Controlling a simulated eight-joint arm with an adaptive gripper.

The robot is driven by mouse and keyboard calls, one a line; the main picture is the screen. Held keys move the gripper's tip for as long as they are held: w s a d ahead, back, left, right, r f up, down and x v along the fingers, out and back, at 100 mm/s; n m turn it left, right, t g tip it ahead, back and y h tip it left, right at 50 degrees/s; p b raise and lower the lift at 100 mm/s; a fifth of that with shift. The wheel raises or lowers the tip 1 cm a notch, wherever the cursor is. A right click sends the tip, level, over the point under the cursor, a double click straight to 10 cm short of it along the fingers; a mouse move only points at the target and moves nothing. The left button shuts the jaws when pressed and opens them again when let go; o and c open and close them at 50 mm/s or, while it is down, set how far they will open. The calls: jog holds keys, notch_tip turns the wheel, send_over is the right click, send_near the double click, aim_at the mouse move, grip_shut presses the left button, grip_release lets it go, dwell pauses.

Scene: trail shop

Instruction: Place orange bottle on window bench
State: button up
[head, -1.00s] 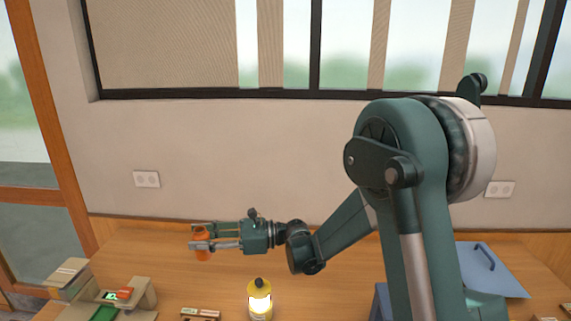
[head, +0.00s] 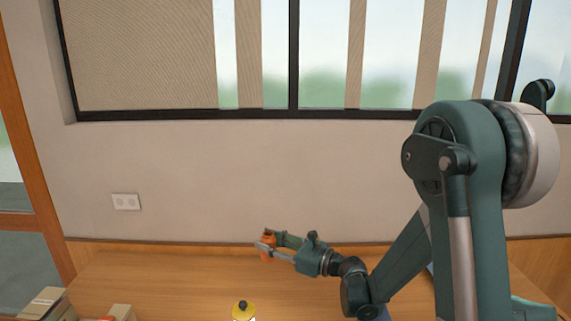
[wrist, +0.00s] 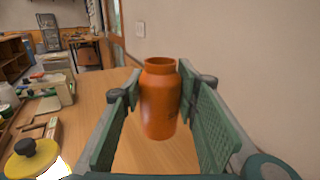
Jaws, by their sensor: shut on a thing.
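The orange bottle (wrist: 159,100) is upright between the two green finger pads of my gripper (wrist: 160,108) in the wrist view. My gripper is shut on it. In the head view my gripper (head: 266,249) holds the orange bottle (head: 267,241) over the back part of the wooden bench (head: 170,275), near the wall. The bench top (wrist: 95,90) also shows in the wrist view. I cannot tell whether the bottle's base touches the wood, as its lower end is partly hidden by the fingers in the head view.
A yellow-topped lantern (head: 243,310) stands at the front of the bench, also at lower left in the wrist view (wrist: 33,158). Boxes (head: 48,303) sit at the front left corner. The wood left of my gripper is clear. The wall and window rise behind.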

jog(key=d+m+t+h+p, duration=0.1)
jog(key=d+m+t+h, duration=0.35)
jog(key=d, duration=1.25)
jog(key=d+m+t+h+p, duration=0.1)
jog(key=d+m+t+h, duration=0.4)
jog(key=d, duration=1.3)
notch_tip(320, 180, down, 9)
jog(key=w+g+h+b, duration=0.1)
jog(key=w+b, duration=0.1)
jog(key=b, duration=0.2)
jog(key=shift+w+n+b, duration=0.15)
jog(key=shift+n+b, duration=0.2)
jog(key=shift+b, duration=0.05)
jog(key=shift+r, duration=0.15)
